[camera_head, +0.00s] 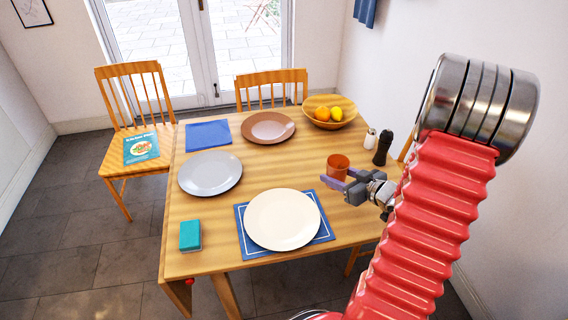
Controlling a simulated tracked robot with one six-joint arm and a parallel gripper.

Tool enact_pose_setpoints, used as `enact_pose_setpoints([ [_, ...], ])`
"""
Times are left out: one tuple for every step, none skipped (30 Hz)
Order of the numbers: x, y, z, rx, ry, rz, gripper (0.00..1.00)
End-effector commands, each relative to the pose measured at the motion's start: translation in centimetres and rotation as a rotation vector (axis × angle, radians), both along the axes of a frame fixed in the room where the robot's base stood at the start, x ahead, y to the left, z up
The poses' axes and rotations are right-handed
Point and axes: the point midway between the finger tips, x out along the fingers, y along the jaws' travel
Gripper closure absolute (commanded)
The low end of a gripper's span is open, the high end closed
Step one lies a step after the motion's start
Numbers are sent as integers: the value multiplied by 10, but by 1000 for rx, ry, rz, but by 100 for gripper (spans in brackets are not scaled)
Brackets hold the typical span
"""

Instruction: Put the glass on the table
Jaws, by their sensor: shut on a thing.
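An orange-brown translucent glass (338,165) is upright at my gripper (335,177), over the right part of the wooden table (222,262). My gripper is shut on the glass, with a purple finger showing at its lower left. The rest of the grip is hidden behind the glass and the gripper body. I cannot tell whether the base of the glass touches the table top.
A cream plate (282,219) lies on a blue placemat (243,246) near the front. A grey plate (210,172), brown plate (268,127), blue napkin (208,133), teal sponge (190,235), fruit bowl (318,122), white shaker (370,138) and black pepper mill (383,148) also stand there. The table's centre is clear.

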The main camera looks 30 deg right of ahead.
Motion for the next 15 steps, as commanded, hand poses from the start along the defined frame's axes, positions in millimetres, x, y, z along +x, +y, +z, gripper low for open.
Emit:
enact_pose_setpoints([
  [0,0,0,0,-1,0,79],
  [0,0,0,0,-1,0,79],
  [0,0,0,0,-1,0,79],
  [0,0,-1,0,0,0,79],
  [0,0,-2,1,0,0,79],
  [0,0,-4,1,0,0,79],
  [0,0,-6,2,0,-1,79],
  [0,0,-9,4,1,-1,79],
  [0,0,-13,4,1,-1,79],
  [0,0,-16,3,1,0,79],
  [0,1,-20,4,2,0,79],
  [0,1,-26,5,3,-1,79],
  [0,1,-30,4,2,-1,79],
  [0,1,-34,5,2,-1,79],
  [0,1,-39,5,2,-1,79],
])
